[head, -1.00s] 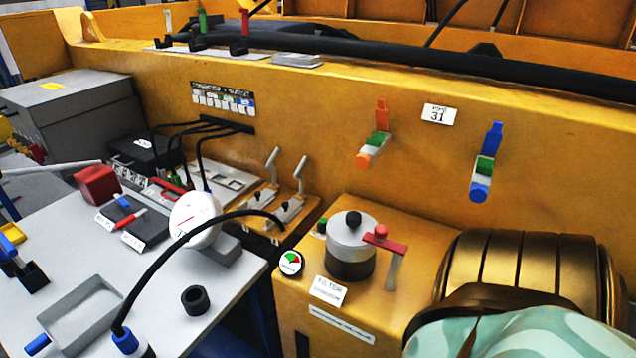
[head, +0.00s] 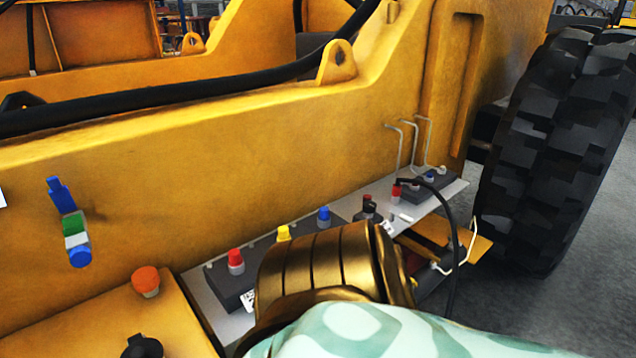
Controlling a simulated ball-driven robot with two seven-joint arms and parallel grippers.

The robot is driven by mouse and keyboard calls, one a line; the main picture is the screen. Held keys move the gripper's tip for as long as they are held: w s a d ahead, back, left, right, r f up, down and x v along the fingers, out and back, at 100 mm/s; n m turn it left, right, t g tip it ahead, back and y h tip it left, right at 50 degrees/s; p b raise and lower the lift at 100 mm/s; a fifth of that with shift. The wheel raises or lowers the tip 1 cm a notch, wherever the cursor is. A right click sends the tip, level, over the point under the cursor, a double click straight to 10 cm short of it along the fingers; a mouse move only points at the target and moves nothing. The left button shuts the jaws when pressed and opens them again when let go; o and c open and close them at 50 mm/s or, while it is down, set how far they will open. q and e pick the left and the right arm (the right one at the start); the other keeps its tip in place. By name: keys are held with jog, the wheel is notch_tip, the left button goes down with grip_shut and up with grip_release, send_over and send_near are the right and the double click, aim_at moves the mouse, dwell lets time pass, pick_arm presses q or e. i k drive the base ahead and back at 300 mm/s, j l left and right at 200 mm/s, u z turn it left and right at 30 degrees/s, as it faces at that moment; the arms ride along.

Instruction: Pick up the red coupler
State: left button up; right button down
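Several red parts show on the grey shelf (head: 205,300) along the yellow machine side, and I cannot tell which is the red coupler. A red-topped fitting (head: 236,258) stands upright on a dark block at the shelf's left part. A dark red and black fitting (head: 368,206) stands farther along, just beyond my bronze arm link. A small red piece (head: 397,191) stands at the end of a black hose (head: 456,235), on the dark block at the far right. Neither gripper is in view. My arm link hides part of the shelf.
A yellow-capped fitting (head: 283,233) and a blue-capped one (head: 323,215) stand between the red ones. Bent metal rods (head: 414,145) rise at the shelf's far end. A large black tyre (head: 552,150) stands at the right. An orange knob (head: 146,280) sits on the yellow box at the lower left.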

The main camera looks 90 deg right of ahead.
aim_at(396, 188)
jog(key=z, duration=3.3)
jog(key=i+l+u, duration=0.15)
jog(key=i+l, duration=0.15)
jog(key=l, duration=0.2)
